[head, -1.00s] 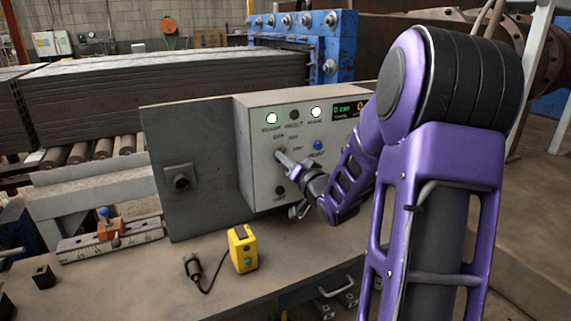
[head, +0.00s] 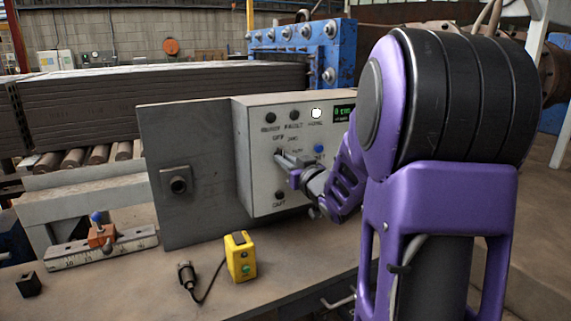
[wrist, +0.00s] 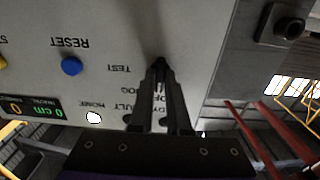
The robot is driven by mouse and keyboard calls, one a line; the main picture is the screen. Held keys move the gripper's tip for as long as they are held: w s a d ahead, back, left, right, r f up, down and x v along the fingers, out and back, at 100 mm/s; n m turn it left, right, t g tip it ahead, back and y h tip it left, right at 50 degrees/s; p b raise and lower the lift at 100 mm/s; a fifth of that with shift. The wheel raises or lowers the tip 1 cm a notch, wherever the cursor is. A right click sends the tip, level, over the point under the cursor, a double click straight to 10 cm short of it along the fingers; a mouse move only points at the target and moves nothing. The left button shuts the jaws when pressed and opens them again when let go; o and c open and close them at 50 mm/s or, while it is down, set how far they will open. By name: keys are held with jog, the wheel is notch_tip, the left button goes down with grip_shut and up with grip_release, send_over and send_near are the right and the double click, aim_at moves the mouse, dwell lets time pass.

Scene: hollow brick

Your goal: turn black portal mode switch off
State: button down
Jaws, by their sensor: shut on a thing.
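The grey control box (head: 262,178) stands on the bench, its front panel facing me. My gripper (head: 281,157) is at the panel's left half, its fingers shut on the black mode switch (head: 278,152). The switch is mostly hidden by the fingers, and its exact angle cannot be read. In the wrist view my gripper (wrist: 158,68) has its tips together against the panel. The OFF, JOG and TEST labels are around the tips, partly covered by the fingers.
A blue RESET button (head: 319,148), a display (head: 343,113) and a lit HOME lamp (head: 316,113) are on the panel. The READY lamp (head: 271,118) is dark.

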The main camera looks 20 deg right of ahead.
dwell(0.4)
jog(key=c, duration=0.9)
grip_release()
